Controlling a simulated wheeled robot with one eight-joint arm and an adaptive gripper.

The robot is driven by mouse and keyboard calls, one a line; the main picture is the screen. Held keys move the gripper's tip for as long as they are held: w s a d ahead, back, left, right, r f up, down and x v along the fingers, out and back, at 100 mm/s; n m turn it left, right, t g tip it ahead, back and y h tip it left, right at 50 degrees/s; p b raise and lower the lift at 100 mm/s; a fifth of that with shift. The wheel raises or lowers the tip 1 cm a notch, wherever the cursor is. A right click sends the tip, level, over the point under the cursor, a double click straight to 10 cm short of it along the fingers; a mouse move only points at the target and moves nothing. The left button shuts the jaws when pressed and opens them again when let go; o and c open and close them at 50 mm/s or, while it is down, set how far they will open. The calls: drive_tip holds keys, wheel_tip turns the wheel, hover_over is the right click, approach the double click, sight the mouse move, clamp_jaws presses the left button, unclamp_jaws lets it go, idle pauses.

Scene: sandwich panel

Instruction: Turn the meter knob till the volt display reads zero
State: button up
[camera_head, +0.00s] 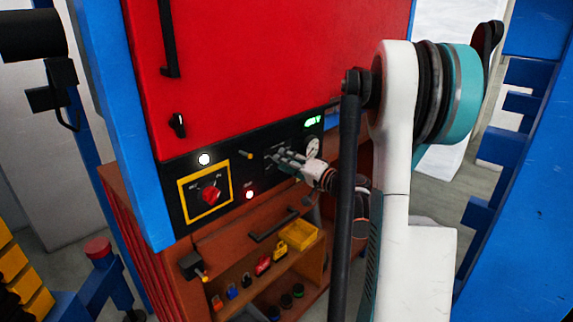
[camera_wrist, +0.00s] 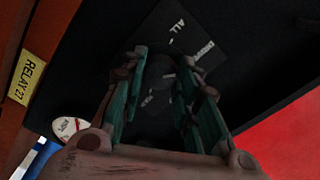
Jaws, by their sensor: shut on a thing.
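The black panel (camera_head: 262,183) runs across the cabinet below the red door. My gripper (camera_head: 282,160) is at its right part and hides the meter knob there in the head view. In the wrist view my gripper (camera_wrist: 164,65) has its two green-sided fingers on either side of the dark meter knob (camera_wrist: 165,88), shut on it. White lettering, partly readable as "ALL", surrounds the knob. The volt display (camera_head: 313,122) glows green above the gripper; it shows lit digits that look like a number in the four hundreds, too small to read surely.
A red rotary switch (camera_head: 210,193) on a yellow plate, a white lamp (camera_head: 204,159) and a red lamp (camera_head: 249,195) are to the left. Below is an open shelf with padlocks and a yellow bin (camera_head: 303,236).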

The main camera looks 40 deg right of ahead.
drive_tip(key=m+b, duration=0.1)
drive_tip(key=m, duration=0.4)
drive_tip(key=shift+m, duration=0.3)
idle(0.4)
drive_tip(key=o, duration=1.1)
drive_tip(key=s, duration=0.8)
drive_tip(key=s+d, duration=0.1)
drive_tip(key=s, duration=0.3)
drive_tip(key=shift+w+a, duration=0.1)
